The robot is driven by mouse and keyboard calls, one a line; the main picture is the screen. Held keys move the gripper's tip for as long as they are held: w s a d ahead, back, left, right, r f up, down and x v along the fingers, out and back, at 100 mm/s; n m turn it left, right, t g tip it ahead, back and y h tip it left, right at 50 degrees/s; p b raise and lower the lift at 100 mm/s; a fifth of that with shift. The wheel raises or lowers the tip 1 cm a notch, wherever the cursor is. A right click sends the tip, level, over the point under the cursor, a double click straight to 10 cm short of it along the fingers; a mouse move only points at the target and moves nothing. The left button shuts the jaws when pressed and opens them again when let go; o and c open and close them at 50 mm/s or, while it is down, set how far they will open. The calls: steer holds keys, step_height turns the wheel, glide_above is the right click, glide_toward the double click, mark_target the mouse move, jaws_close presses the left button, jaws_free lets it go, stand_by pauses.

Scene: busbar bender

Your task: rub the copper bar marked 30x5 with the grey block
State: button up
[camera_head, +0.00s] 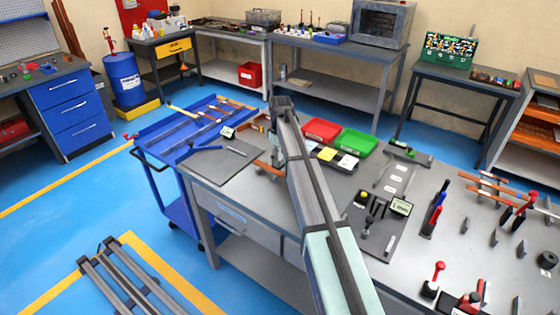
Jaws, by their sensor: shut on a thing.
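My arm runs from the bottom middle up to a dark joint near the middle of the camera_head view. My gripper (275,145) is only partly seen, as dark parts just left of the arm above the near bench; it is shut, and what it holds is hidden. A copper bar (266,167) shows at the bench beside my arm, its right end hidden behind the arm. Other copper-coloured bars (206,117) lie in the blue cart. The marking 30x5 is too small to read on any bar. I cannot make out the grey block.
The near bench (336,184) holds a dark mat (222,161), a red bin (322,129), a green bin (356,142), a dark tool board (379,236) and red-handled clamps (436,280). The blue cart (152,146) adjoins its left side.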

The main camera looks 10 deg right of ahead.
steer(key=shift+r+p, duration=1.05)
steer(key=shift+r, duration=1.2)
steer(key=shift+f, duration=0.1)
